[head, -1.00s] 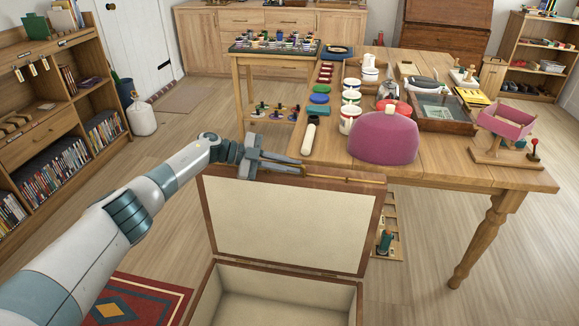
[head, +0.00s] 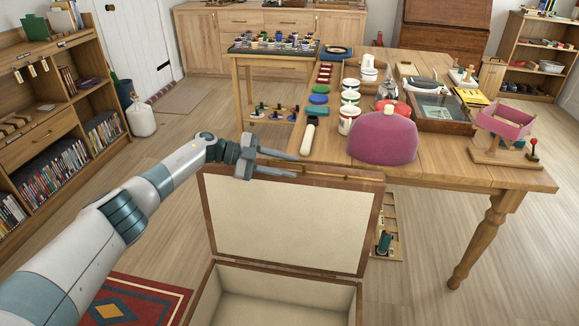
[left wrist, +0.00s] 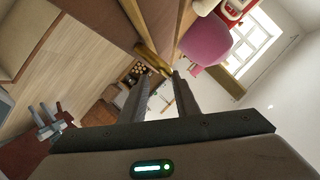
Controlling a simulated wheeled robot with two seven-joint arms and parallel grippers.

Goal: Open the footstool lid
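The footstool lid (head: 290,222) stands raised, close to upright, with its pale inner face showing in the head view. Its hinge side meets the open footstool box (head: 285,277) below. A thin brass handle (head: 325,174) lies along the lid's top edge, and it also shows in the left wrist view (left wrist: 151,58). My left gripper (head: 290,166) is at the top left of the lid, by the handle's left end. Its fingers are apart with nothing held between them, and the wrist view shows a gap between them (left wrist: 166,88).
A wooden table (head: 460,166) with a pink domed item (head: 383,139), jars and trays stands just behind the lid. A bookshelf (head: 45,120) is at the left. A patterned rug (head: 125,300) lies left of the footstool. The floor between bookshelf and lid is clear.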

